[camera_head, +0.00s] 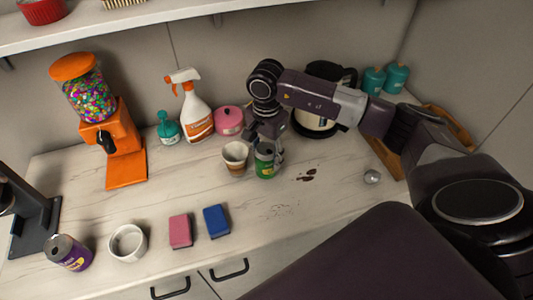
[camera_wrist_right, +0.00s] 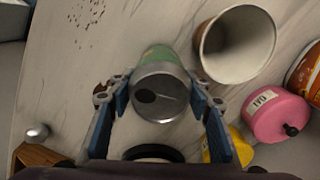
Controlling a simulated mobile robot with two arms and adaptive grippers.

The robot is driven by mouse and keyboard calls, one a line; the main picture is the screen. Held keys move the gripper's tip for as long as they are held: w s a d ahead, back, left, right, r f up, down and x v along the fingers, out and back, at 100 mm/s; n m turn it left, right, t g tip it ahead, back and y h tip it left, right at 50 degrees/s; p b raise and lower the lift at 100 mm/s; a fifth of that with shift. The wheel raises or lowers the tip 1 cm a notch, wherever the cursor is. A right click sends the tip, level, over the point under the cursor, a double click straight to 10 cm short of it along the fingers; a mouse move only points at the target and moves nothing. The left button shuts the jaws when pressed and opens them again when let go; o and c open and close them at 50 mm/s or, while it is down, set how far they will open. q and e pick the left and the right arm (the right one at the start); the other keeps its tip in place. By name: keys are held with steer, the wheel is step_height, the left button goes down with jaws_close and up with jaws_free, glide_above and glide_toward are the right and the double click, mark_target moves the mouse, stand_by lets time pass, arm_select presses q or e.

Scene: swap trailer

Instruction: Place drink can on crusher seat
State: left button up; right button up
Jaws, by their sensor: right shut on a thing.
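A green drink can (camera_head: 265,163) stands upright on the counter beside a paper cup. My right gripper (camera_head: 269,146) reaches down from behind and is shut on this can. In the right wrist view the can (camera_wrist_right: 160,97) sits between the blue-padded fingers, its silver top facing the camera. A second, purple can (camera_head: 68,253) is on the counter at the front left. A dark metal device (camera_head: 35,222) at the left edge looks like the crusher; it is cut off, and its seat is not clear. My left gripper is out of view.
The paper cup (camera_head: 235,158) is close to the held can. A white bowl (camera_head: 127,243), pink sponge (camera_head: 180,231) and blue sponge (camera_head: 216,221) line the front. An orange candy dispenser (camera_head: 125,150) and spray bottle (camera_head: 194,112) stand behind. Brown spots mark the counter right of the can.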

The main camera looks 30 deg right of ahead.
steer(key=o, duration=0.4)
steer(key=shift+f, duration=0.2)
steer(key=shift+c, duration=0.2)
steer(key=o, duration=0.4)
steer(key=shift+o, duration=0.2)
steer(key=shift+r, duration=0.1)
